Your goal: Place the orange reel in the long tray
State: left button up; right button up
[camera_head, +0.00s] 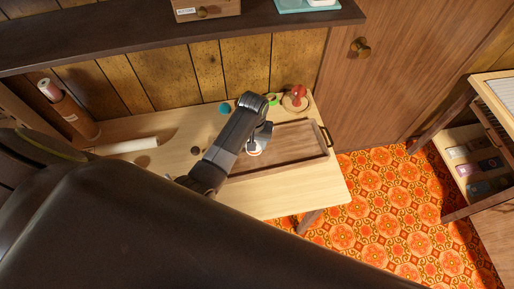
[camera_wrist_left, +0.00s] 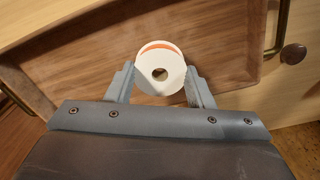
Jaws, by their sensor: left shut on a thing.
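My left gripper (camera_head: 260,139) is over the long tray (camera_head: 301,148), a brown wooden tray with a metal handle at its right end. In the left wrist view my left gripper (camera_wrist_left: 161,84) is shut on the orange reel (camera_wrist_left: 175,75). The reel shows a white round end with a dark centre hole and a strip of orange. The tray floor (camera_wrist_left: 100,50) lies behind the reel in that view. I cannot tell whether the reel touches it. The arm hides the tray's left part in the head view. My right gripper is not in view.
A red-topped object (camera_head: 298,93) and a teal object (camera_head: 225,108) stand behind the tray. A pale roll (camera_head: 127,146) lies on the table to the left. A dark shelf (camera_head: 150,35) overhangs the back. The table's front right (camera_head: 300,195) is clear.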

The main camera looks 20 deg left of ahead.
pick_arm(q)
jog(key=shift+w+a+f, duration=0.1)
jog(key=shift+f, duration=0.6)
notch_tip(320, 180, down, 3)
jog(key=shift+f, duration=0.35)
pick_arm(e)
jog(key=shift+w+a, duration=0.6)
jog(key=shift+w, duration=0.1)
pick_arm(q)
jog(key=shift+f, duration=0.15)
jog(key=o, duration=1)
jog(key=shift+o, duration=0.2)
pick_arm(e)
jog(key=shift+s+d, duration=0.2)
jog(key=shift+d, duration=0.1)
